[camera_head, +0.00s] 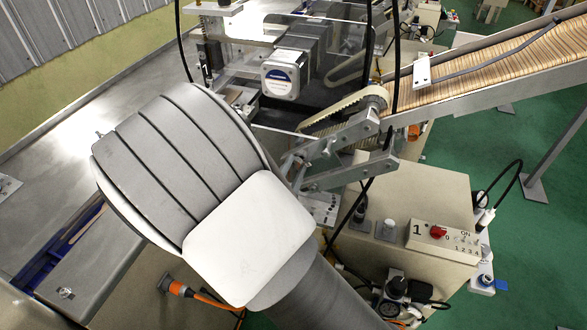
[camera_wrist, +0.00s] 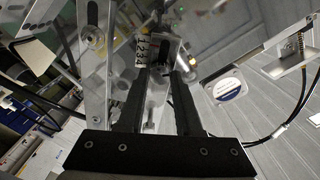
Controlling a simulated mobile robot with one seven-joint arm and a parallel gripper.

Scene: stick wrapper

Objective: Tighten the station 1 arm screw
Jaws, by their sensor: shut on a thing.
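My gripper (camera_wrist: 161,74) shows in the wrist view as two dark fingers rising from a black base. The fingers are shut on a small pale grey part (camera_wrist: 158,86) between them. I cannot tell for certain whether this part is the arm screw. A numbered label (camera_wrist: 141,52) and metal plates stand close around the fingertips. In the head view my own arm hides the gripper and what it holds. The metal station arm (camera_head: 345,165) shows just right of my arm, below the belt end.
A striped conveyor of sticks (camera_head: 500,62) slopes up to the right. A control box marked 1 (camera_head: 441,239) with a red knob stands at the right. A motor with a white face (camera_head: 280,79) sits behind clear panels. Dark cables hang close by. Green floor lies open at right.

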